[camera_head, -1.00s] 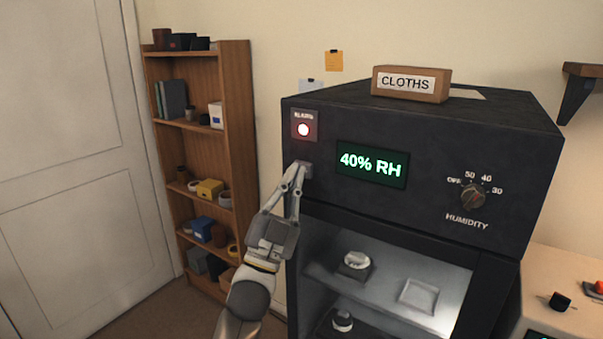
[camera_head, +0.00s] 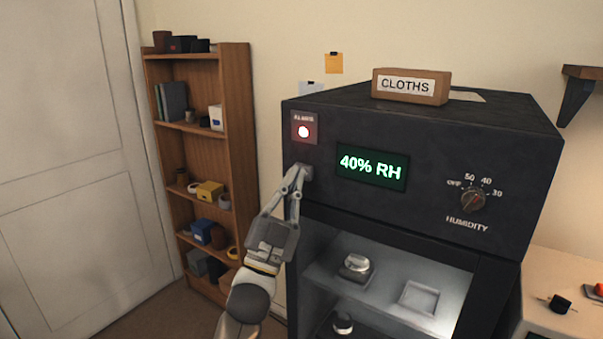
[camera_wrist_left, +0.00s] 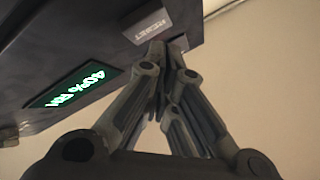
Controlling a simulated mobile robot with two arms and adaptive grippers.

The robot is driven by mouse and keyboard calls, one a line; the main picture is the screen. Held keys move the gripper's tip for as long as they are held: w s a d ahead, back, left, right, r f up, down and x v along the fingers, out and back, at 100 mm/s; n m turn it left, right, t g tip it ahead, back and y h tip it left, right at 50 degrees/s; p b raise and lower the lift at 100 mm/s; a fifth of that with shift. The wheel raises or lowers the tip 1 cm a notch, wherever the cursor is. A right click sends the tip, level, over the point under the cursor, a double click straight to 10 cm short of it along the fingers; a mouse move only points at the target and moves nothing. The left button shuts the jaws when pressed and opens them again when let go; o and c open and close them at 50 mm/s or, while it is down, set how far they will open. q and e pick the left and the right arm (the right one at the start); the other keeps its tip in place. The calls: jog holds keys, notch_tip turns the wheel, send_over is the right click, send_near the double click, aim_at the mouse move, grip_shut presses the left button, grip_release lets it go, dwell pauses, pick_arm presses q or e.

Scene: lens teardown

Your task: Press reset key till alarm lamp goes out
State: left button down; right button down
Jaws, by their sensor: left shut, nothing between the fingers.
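The alarm lamp (camera_head: 303,131) glows red on a small plate at the upper left of the dark cabinet's front. Below it is the reset key (camera_head: 306,171), a small grey plate mostly hidden behind my fingertips. My left gripper (camera_head: 299,172) is shut and empty, its tips at the key. In the left wrist view the shut fingertips (camera_wrist_left: 163,50) meet the grey reset plate (camera_wrist_left: 148,22), which carries a partly readable label. I cannot tell whether the key is pushed in. My right gripper does not show.
The cabinet (camera_head: 420,130) has a green 40% RH display (camera_head: 372,166), a humidity knob (camera_head: 473,197) and a glass front below. A CLOTHS box (camera_head: 411,86) sits on top. A wooden shelf (camera_head: 236,140) stands at the left, near a white door (camera_head: 70,150).

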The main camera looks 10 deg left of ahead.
pick_arm(q)
jog(key=shift+w, duration=0.1)
dwell(0.3)
jog(key=shift+w+d, duration=0.15)
jog(key=shift+w, duration=0.15)
jog(key=shift+w+d+b, duration=0.15)
jog(key=shift+w+b, duration=0.2)
jog(key=shift+w, duration=0.05)
dwell(0.6)
jog(key=shift+s, duration=0.15)
dwell(0.3)
jog(key=shift+s+a+p, duration=0.3)
jog(key=shift+s, duration=0.4)
jog(key=shift+s, duration=0.1)
jog(key=s, duration=0.1)
jog(key=s+a+p, duration=0.1)
jog(key=s, duration=0.2)
jog(key=shift+s+a, duration=0.25)
jog(key=shift+a, duration=0.1)
